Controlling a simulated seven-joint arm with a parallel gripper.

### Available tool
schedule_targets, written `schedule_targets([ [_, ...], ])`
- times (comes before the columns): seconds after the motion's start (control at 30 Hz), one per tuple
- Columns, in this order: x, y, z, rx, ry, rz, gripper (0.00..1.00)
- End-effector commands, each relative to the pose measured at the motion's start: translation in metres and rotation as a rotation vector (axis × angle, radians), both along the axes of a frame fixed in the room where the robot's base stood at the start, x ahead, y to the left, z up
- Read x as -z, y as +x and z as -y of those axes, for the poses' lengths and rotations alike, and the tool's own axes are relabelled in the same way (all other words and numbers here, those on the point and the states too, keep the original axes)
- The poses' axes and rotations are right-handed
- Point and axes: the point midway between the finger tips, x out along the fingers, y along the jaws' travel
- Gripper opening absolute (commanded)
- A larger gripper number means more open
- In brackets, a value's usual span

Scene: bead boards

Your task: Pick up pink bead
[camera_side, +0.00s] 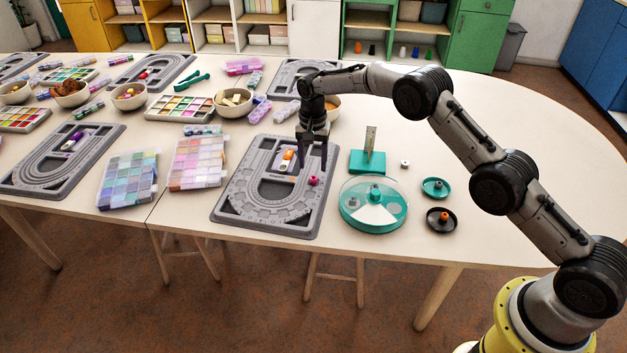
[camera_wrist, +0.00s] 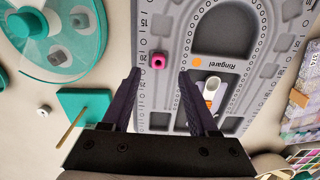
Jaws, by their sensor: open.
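The pink bead (camera_side: 312,181) sits on the right side of the grey bead board (camera_side: 268,226). In the wrist view the pink bead (camera_wrist: 158,61) shows a dark hole and lies just beyond the fingertips, between their lines. My gripper (camera_side: 312,165) is above the board, pointing down, close to the bead in the side view. In the wrist view my gripper (camera_wrist: 160,75) has its two fingers spread apart with nothing between them. An orange and white piece (camera_side: 286,158) lies in the middle of the board; it also shows in the wrist view (camera_wrist: 211,88).
A teal stand with an upright post (camera_side: 367,161) is right of the board. A round teal lidded tray (camera_side: 352,218) and two small dishes holding beads, one teal (camera_side: 435,192) and one black (camera_side: 428,223), lie further right. A small white bead (camera_side: 405,163) lies loose.

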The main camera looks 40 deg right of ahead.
Motion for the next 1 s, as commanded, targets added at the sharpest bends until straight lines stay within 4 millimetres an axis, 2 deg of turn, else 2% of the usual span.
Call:
schedule_targets([
  [0.1,0.019,-0.004,-0.001,0.0,0.0,-0.006,0.6],
  [0.3,0.042,-0.005,-0.001,0.0,0.0,-0.004,0.6],
  [0.6,0.045,-0.004,-0.001,0.0,0.0,-0.001,0.58],
  [0.9,0.045,-0.004,-0.001,0.0,0.0,-0.001,0.04],
  [0.93,0.045,-0.004,-0.001,0.0,-0.001,-0.002,0.0],
  [1.0,0.045,-0.004,-0.001,0.0,0.0,-0.001,0.0],
])
